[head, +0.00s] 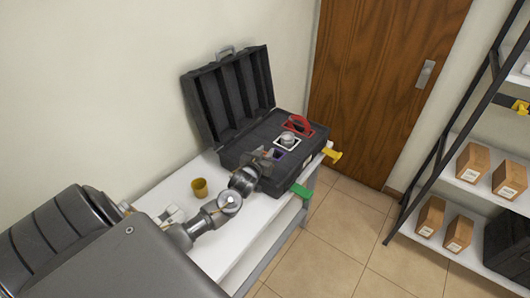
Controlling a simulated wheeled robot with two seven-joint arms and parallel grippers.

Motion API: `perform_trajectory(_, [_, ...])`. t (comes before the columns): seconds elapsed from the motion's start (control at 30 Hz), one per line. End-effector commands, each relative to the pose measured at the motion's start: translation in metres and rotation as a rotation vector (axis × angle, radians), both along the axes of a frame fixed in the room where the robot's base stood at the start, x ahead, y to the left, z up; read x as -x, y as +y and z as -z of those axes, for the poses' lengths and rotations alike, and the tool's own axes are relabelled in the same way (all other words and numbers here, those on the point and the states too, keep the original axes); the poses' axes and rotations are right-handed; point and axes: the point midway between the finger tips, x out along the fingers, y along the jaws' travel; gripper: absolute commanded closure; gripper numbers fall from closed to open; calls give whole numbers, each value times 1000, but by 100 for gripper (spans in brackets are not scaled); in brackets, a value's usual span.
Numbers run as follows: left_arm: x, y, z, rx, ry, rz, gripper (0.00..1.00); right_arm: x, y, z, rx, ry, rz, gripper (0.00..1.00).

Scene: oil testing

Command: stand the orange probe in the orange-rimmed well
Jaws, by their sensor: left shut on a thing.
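A red-orange-rimmed opening (298,126) lies in the top of the black case's base, towards the back right. I take it to be the orange-rimmed well, and a red-orange part stands up at its rim. I cannot make out a separate orange probe. My left gripper (268,156) is over the near part of the case, beside a purple-rimmed well (279,154). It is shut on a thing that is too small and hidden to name. A silver round piece (288,139) sits in a white-rimmed well between the gripper and the red-orange one. My right gripper is out of view.
The case's ribbed lid (229,92) stands open behind. A yellow cup (200,188) stands on the white table (247,232), left of my left arm. A green piece (301,190) and a yellow piece (332,154) jut out at the right side. Shelves with brown boxes (473,162) stand far right.

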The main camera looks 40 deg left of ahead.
Motion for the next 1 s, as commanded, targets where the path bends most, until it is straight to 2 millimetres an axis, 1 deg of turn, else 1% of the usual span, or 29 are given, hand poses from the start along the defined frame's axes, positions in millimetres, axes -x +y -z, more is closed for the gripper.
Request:
perform_trajectory(0.4, [0,0,-1,0,-1,0,98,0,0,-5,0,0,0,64])
perform_trajectory(0.77, [0,0,1,0,-1,0,98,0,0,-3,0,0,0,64])
perform_trajectory(1.0, [0,0,5,1,-1,0,98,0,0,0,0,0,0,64])
